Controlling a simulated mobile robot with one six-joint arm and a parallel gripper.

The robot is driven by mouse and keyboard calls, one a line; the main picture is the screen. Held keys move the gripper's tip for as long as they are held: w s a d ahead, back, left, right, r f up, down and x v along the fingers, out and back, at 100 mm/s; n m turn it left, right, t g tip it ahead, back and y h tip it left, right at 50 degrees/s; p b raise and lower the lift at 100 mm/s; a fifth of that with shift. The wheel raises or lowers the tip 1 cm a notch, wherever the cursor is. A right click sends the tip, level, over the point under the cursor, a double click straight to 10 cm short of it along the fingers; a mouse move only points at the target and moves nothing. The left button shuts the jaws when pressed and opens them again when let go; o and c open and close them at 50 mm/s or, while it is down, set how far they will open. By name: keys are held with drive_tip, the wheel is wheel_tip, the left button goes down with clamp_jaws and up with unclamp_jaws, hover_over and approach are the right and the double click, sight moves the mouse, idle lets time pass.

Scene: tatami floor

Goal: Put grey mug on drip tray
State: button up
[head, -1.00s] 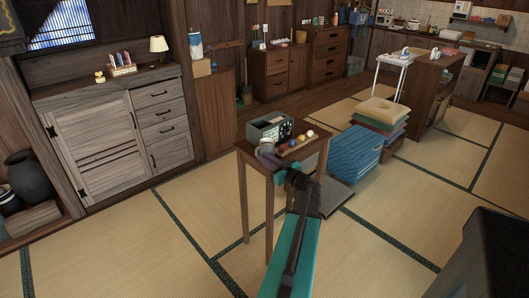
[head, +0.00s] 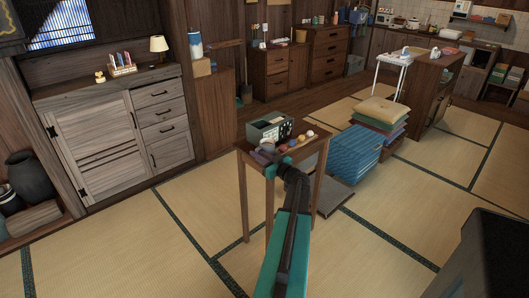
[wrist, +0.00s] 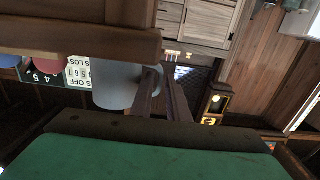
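The grey mug (wrist: 112,88) shows in the wrist view as a blue-grey cylinder just left of my fingers. In the head view it is a small greyish shape (head: 267,146) at the near left corner of the small wooden table (head: 245,158). My gripper (wrist: 165,92) has two dark fingers with a gap between them, beside the mug. I cannot tell whether the left finger touches it. In the head view my gripper (head: 272,166) is at the table's near edge, partly hiding that corner. I cannot make out the drip tray for sure.
A grey-green box with lettering (head: 265,131) and several coloured balls (head: 297,141) stand on the table behind the mug. Stacked cushions (head: 385,112) and a blue striped block (head: 352,152) are at right. The tatami (head: 190,225) left of the table is clear.

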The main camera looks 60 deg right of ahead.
drive_tip(key=shift+x, duration=0.8)
clamp_jaws()
drive_tip(key=shift+r, duration=0.2)
